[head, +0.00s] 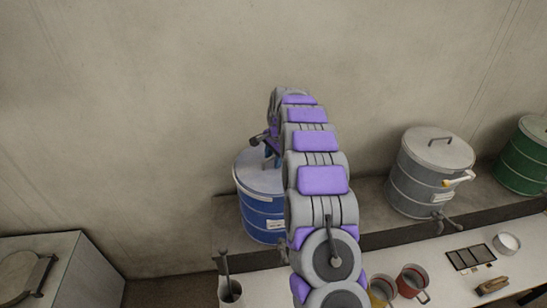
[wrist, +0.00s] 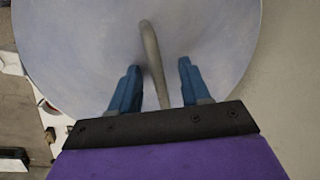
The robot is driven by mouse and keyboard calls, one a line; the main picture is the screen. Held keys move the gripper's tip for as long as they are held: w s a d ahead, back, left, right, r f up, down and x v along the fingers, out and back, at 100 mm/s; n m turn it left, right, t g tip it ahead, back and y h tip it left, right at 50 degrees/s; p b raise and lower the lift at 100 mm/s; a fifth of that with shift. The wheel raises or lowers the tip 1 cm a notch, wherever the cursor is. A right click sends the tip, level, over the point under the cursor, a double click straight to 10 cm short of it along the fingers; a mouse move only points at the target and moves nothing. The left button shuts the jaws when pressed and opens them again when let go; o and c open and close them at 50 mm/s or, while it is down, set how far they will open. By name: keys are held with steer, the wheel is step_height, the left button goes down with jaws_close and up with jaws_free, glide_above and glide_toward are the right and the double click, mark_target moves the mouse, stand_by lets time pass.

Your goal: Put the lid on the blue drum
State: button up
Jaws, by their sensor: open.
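The blue drum (head: 260,212) stands on the shelf in the head view, left of my arm. A grey lid (head: 255,172) lies on top of it; whether it is seated flush all round I cannot tell. In the wrist view the lid (wrist: 80,40) fills much of the picture, with a bar handle (wrist: 152,60) across it. My gripper (wrist: 158,75) is open, with its blue fingers on either side of the handle and gaps showing. In the head view my gripper (head: 270,146) is just above the lid, partly hidden by my arm.
A grey drum (head: 425,180) with a lid and tap and a green drum (head: 525,160) stand to the right on the shelf. The counter below holds a red mug (head: 411,284), a dark tray (head: 470,258) and a white bowl (head: 507,243). A wall rises behind.

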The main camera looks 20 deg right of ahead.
steer(key=s+d+r, duration=0.1)
steer(key=s+r, duration=0.2)
steer(key=r, duration=1.4)
steer(key=s+a+f+n+g+b, duration=0.15)
steer(key=s+a+n+b, duration=0.35)
steer(key=s, duration=0.6)
steer(key=s+a+f+n+b, duration=0.1)
steer(key=s+a+f+n, duration=0.15)
steer(key=s+a, duration=0.65)
steer(key=s+f+n+g+b, duration=0.1)
steer(key=s+f+n+b, duration=0.2)
steer(key=s, duration=1.2)
steer(key=s+a+f+n+g+b, duration=0.1)
steer(key=s+f+n+b, duration=0.1)
steer(key=s+f, duration=0.7)
steer(key=s+n, duration=0.1)
steer(key=s, duration=0.5)
steer(key=shift+s+a+f+n+h+b, duration=0.15)
steer(key=shift+s+f+n+h+b, duration=0.2)
steer(key=shift+s+f+h+b, duration=0.05)
